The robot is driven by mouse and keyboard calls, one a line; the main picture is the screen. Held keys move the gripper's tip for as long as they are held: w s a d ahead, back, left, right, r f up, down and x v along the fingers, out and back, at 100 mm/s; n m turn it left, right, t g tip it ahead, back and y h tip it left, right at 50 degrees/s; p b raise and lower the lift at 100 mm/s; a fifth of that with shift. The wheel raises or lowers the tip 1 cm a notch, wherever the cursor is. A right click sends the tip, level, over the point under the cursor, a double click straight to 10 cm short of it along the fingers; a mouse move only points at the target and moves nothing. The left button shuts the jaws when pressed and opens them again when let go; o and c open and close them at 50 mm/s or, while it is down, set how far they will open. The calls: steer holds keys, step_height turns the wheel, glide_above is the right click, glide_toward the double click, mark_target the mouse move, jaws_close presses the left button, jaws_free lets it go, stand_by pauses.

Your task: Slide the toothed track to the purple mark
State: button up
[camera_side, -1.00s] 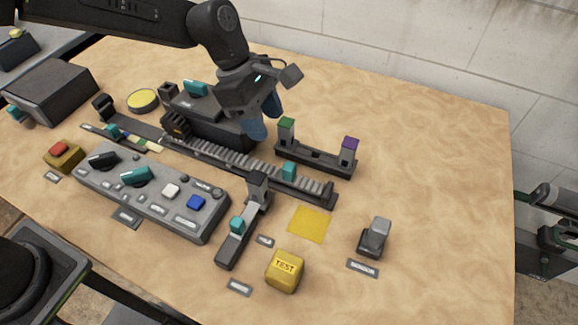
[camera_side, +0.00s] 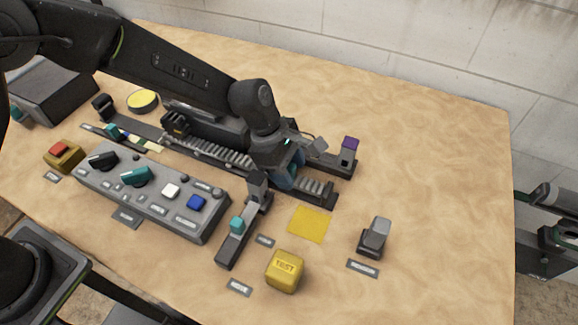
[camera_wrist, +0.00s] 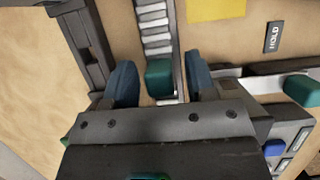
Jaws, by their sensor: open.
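The toothed track (camera_side: 226,156) is a dark rail with a row of pale grey teeth, running diagonally across the table in the side view; it also shows in the wrist view (camera_wrist: 156,30). A teal block (camera_wrist: 159,76) on the track lies between my fingers in the wrist view, with gaps on both sides. My gripper (camera_wrist: 159,84) is open, its blue fingers straddling the block. In the side view my gripper (camera_side: 290,178) is low over the track's right part and hides the teal block.
A control panel (camera_side: 150,190) with knobs and buttons stands in front of the track. A slider with a teal knob (camera_side: 237,224), a yellow square (camera_side: 308,224), a yellow TEST block (camera_side: 285,271) and a grey switch (camera_side: 375,238) lie nearby. The table's right side is clear.

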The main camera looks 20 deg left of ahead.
jaws_close()
steer(key=shift+a, duration=2.3)
jaws_free()
steer(key=v, duration=1.3)
steer(key=shift+a+r, duration=0.15)
steer(key=shift+r, duration=0.2)
